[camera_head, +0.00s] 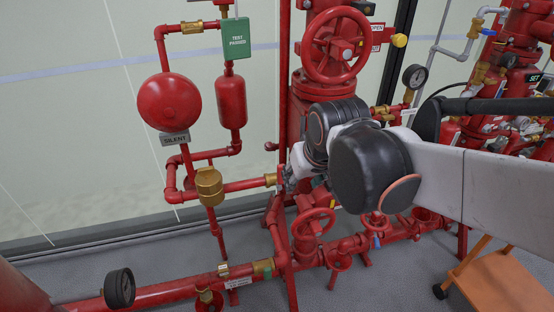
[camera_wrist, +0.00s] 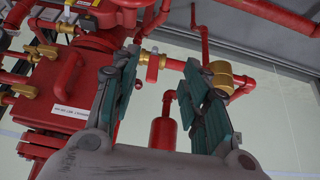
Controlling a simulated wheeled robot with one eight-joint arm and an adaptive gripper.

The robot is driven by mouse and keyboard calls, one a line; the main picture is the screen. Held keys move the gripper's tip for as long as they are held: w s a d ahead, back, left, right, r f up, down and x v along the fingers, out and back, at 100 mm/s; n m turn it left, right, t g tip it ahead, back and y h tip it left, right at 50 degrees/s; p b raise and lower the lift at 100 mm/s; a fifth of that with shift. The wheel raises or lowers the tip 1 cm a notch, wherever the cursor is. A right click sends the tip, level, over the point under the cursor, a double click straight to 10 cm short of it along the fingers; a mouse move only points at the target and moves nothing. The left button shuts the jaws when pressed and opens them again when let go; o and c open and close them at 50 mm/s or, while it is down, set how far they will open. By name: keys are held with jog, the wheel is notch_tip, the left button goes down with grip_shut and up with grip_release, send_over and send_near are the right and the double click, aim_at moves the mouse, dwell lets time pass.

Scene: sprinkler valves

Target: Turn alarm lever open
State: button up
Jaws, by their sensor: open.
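My gripper (camera_wrist: 162,75) is open, its two fingers with teal pads spread apart in the wrist view. In the wrist view a small red lever-like piece (camera_wrist: 152,72) sits at a brass fitting (camera_wrist: 146,57) on the thin red pipe, and shows in the gap between the fingers. I cannot tell its exact angle, and no contact with the fingers shows. In the head view my gripper (camera_head: 288,180) is beside the brass fitting (camera_head: 271,179) at the right end of that pipe. The lever cannot be made out there, as my gripper and wrist cover that spot.
The pipe runs left to a brass body (camera_head: 208,186). A large red handwheel (camera_head: 336,45) is above my wrist, and a smaller one (camera_head: 313,222) below.

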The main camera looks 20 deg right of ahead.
jog(key=g+p, duration=0.1)
jog(key=p, duration=0.5)
send_near(280, 172)
notch_tip(280, 172, up, 2)
jog(key=b+x, duration=0.1)
jog(key=x, duration=0.4)
jog(key=b+x, duration=0.1)
jog(key=x, duration=0.3)
jog(key=b+x, duration=0.1)
jog(key=x, duration=0.4)
jog(key=shift+w+d+f, duration=0.2)
jog(key=shift+w+d, duration=0.05)
grip_shut()
